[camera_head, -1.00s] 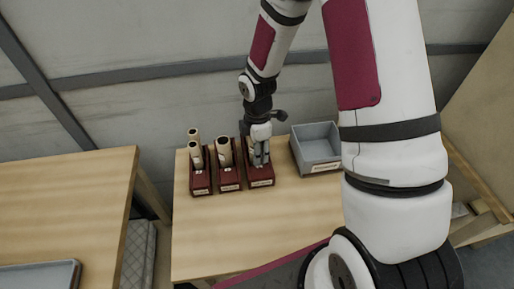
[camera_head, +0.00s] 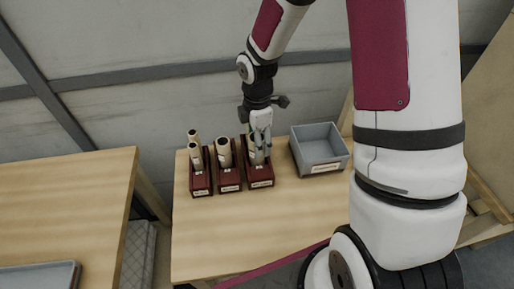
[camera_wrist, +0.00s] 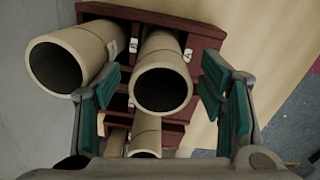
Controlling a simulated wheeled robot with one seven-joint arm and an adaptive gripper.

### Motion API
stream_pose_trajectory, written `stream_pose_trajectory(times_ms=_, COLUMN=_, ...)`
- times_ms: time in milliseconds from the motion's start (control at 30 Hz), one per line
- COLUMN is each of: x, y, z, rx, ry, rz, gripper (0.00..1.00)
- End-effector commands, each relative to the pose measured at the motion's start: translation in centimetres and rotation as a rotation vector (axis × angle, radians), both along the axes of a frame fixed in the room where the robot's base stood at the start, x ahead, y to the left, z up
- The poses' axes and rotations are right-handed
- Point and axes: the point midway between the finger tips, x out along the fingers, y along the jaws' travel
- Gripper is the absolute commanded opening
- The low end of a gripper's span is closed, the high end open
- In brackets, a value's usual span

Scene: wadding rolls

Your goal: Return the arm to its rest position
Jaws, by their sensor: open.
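My gripper (camera_head: 261,156) is open just above the right one of three dark red racks on the table. A tan roll (camera_head: 254,154) stands in that right rack (camera_head: 262,183), partly hidden by the fingers. In the wrist view, my gripper (camera_wrist: 161,85) has its teal-padded fingers spread on either side of a hollow roll (camera_wrist: 163,105), with visible space between pads and roll. The upper part of my arm fills the right of the head view.
The left rack (camera_head: 201,190) holds two rolls, and the middle rack (camera_head: 230,186) holds at least one. An empty-looking grey bin (camera_head: 325,168) stands right of the racks. The front of the table (camera_head: 245,230) is clear. Another table (camera_head: 60,215) stands at left.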

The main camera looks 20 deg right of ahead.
Motion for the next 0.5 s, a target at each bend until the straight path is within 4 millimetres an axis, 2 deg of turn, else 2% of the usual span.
stream_pose_trajectory(times_ms=33, x=0.1, y=-0.1, z=1.3, rx=0.0, ry=-0.005, rz=-0.002, gripper=0.64)
stream_pose_trajectory(times_ms=200, x=0.1, y=0.0, z=4.4, rx=0.0, ry=-0.004, rz=-0.002, gripper=0.64)
stream_pose_trajectory(times_ms=333, x=0.1, y=0.0, z=6.0, rx=-0.001, ry=-0.003, rz=-0.002, gripper=0.64)
stream_pose_trajectory(times_ms=500, x=0.0, y=0.0, z=7.0, rx=0.0, ry=0.0, rz=-0.001, gripper=0.64)
